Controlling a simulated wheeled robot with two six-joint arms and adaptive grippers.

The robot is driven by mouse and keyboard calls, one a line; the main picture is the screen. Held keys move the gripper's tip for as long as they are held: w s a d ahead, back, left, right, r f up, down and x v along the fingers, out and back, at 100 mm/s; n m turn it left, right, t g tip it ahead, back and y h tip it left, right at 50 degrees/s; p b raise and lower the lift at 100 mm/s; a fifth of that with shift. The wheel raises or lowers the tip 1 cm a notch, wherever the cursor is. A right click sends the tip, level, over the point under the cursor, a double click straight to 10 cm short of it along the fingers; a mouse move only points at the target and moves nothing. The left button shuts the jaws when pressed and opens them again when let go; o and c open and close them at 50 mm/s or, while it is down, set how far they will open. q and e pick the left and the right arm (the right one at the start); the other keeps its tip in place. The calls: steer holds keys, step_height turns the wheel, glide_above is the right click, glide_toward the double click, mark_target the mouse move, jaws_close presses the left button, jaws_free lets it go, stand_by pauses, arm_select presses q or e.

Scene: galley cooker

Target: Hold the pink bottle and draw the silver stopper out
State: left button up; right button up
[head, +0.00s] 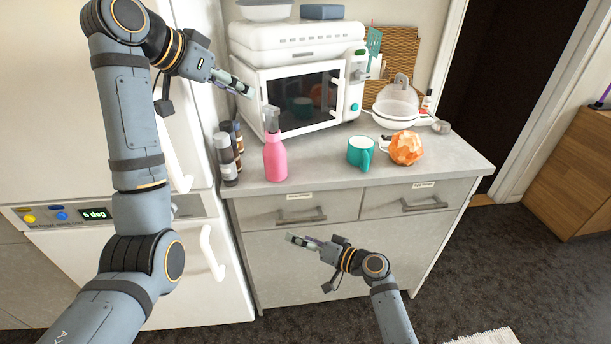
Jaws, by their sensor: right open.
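The pink bottle (275,162) stands upright near the front left of the counter. The silver stopper (271,119) sits in its top. My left gripper (247,89) is in the air, above and left of the stopper and apart from it, in front of the microwave's left edge. It shows side-on, so I cannot tell whether its fingers are open or shut. My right gripper (296,240) is open and empty, lower than the bottle and in front of the drawers, pointing left.
A teal mug (361,153) and an orange faceted object (406,148) stand to the right. The counter (320,165) is clear between bottle and mug.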

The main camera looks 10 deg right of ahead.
step_height(320, 180, up, 12)
steer(key=a+n+y, duration=0.2)
steer(key=n+y, duration=0.1)
steer(key=n+t+h, duration=0.2)
steer(key=n, duration=0.4)
glide_toward(275, 159)
steer(key=w+f, duration=0.2)
steer(key=w, duration=0.1)
steer(key=x, duration=1)
steer(key=shift+w, duration=0.1)
steer(key=shift+c, duration=0.4)
steer(key=c, duration=1.4)
steer(key=shift+f, duration=0.1)
steer(key=shift+c, duration=0.2)
